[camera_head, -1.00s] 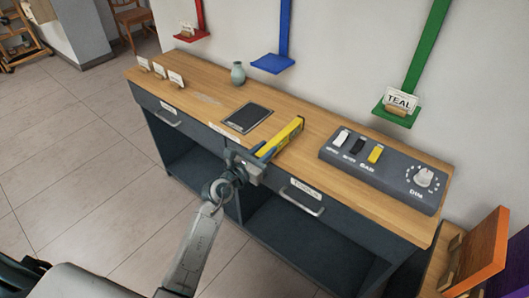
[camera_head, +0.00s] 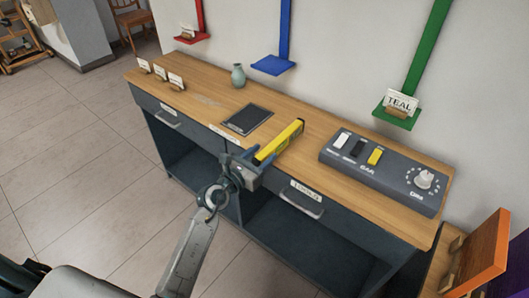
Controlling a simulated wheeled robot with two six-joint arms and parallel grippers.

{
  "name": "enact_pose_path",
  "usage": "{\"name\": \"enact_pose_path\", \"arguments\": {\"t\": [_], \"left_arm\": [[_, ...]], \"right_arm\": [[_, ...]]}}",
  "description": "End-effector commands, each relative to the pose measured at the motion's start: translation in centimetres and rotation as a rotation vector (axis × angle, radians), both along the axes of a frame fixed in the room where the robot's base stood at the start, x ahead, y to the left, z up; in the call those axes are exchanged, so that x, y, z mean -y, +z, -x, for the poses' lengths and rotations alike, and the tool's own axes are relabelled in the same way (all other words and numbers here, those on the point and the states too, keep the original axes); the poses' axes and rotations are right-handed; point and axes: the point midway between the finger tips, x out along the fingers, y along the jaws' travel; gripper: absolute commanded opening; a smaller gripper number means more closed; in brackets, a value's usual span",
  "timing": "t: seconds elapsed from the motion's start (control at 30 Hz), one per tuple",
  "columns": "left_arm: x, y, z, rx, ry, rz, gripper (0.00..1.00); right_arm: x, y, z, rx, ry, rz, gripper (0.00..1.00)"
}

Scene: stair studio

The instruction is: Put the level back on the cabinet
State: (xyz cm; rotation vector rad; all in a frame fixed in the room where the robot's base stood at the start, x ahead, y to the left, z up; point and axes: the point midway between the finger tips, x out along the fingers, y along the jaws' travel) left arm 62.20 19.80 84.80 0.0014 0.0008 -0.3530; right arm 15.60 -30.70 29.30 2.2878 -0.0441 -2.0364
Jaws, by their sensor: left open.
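The yellow level (camera_head: 280,141) lies on the wooden top of the dark grey cabinet (camera_head: 215,92), between the dark tablet-like panel and the grey switch box. My left gripper (camera_head: 250,163) is open at the cabinet's front edge, by the near end of the level. The level's near end is close to the fingers; whether they touch cannot be told. My right gripper does not show.
A dark panel (camera_head: 247,119), a grey switch box (camera_head: 378,172) and a small vase (camera_head: 238,76) stand on the top. Cards (camera_head: 160,71) stand at the left end. Drawer handles (camera_head: 300,204) stick out in front. Blue (camera_head: 273,66) and green (camera_head: 396,115) wall shelves hang behind.

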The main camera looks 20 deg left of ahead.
Motion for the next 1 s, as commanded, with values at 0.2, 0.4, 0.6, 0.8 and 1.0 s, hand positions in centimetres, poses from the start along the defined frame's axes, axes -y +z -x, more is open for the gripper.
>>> {"name": "enact_pose_path", "arguments": {"t": [0.2,0.4,0.6,0.8,1.0], "left_arm": [[-1.7,-0.1,4.8,-0.002,-0.002,-0.002,0.48],[-2.9,-0.1,8.1,-0.002,-0.001,-0.002,0.48],[-3.5,0.0,9.6,0.001,-0.001,0.000,0.48],[-3.6,0.1,9.8,0.002,-0.001,0.002,0.48],[-3.9,-1.2,9.6,-0.032,0.012,0.087,0.48]], "right_arm": [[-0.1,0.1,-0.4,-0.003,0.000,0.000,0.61],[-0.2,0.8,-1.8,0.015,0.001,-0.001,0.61],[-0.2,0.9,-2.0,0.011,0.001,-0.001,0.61],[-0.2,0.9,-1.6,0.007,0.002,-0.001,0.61],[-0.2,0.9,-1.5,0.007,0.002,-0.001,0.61]]}}
